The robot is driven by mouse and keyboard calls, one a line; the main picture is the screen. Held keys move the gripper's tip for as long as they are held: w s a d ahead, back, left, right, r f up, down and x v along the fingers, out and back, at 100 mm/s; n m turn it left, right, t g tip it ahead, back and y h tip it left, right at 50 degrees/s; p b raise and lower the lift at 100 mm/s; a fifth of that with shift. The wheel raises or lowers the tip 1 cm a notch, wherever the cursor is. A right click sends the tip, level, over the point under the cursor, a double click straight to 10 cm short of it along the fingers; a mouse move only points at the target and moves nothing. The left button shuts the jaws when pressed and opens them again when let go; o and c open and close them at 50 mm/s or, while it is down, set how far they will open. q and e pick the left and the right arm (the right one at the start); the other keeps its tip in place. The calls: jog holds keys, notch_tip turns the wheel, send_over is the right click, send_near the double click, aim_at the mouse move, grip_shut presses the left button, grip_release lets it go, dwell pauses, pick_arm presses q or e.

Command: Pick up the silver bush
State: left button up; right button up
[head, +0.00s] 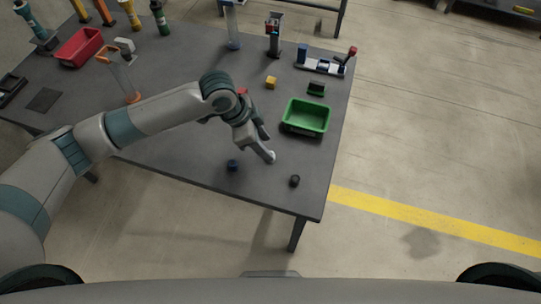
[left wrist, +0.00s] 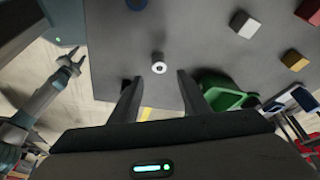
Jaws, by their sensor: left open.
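The silver bush (left wrist: 159,67) stands upright on the table, a short cylinder with a bright ring-shaped top and a dark hole. In the head view it is a small dark cylinder (head: 294,181) near the table's front right corner. My left gripper (head: 266,146) is open and empty, above the table and up-left of the bush. In the left wrist view the bush shows beyond and between the two spread fingers (left wrist: 157,88), not touching them. My right gripper (left wrist: 73,62) shows at the left of that view, its fingers apart and empty.
A blue part (head: 233,166) lies left of the bush. A green bin (head: 306,117) stands behind it, with a yellow block (head: 271,82) and a dark green part (head: 316,88) farther back. The table's front edge is close; the surface around the bush is clear.

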pick_arm(q)
jog(key=p+x, duration=0.2)
jog(key=x, duration=0.1)
jog(key=shift+s+a+f, duration=0.1)
jog(key=shift+a+f, duration=0.15)
jog(key=shift+f, duration=0.2)
jog(key=shift+d+f, duration=0.2)
jog(key=shift+f, duration=0.35)
grip_shut()
